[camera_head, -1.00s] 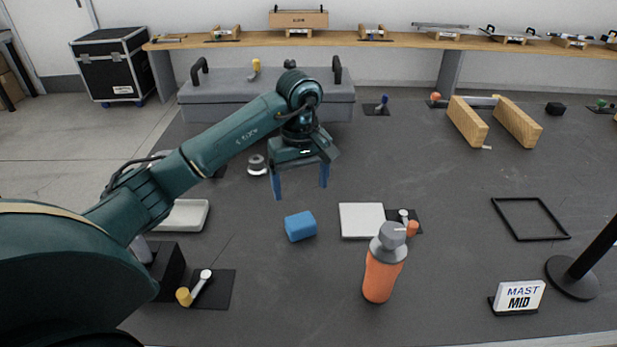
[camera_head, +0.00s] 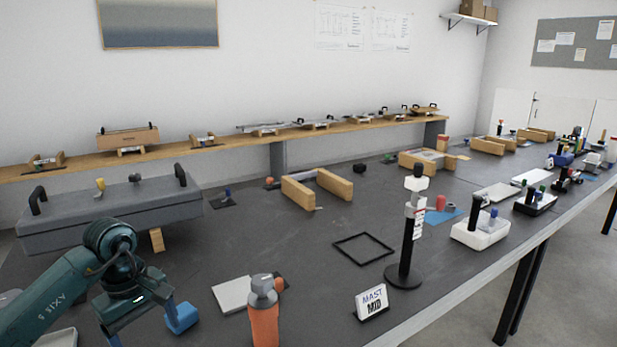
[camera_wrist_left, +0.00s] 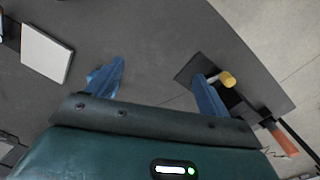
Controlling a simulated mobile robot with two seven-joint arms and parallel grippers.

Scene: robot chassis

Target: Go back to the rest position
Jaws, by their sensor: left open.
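My left gripper (camera_head: 143,326) is at the lower left of the head view. Its two blue fingers are spread apart with nothing between them, and they also show in the left wrist view (camera_wrist_left: 158,85). My right gripper is in neither view.
An orange bottle (camera_head: 264,318) and a white plate (camera_head: 231,294) stand right of the block. A MAST MID sign (camera_head: 371,301), a black post (camera_head: 405,255) and a black frame (camera_head: 363,248) are farther right. A grey case (camera_head: 115,212) sits behind my arm.

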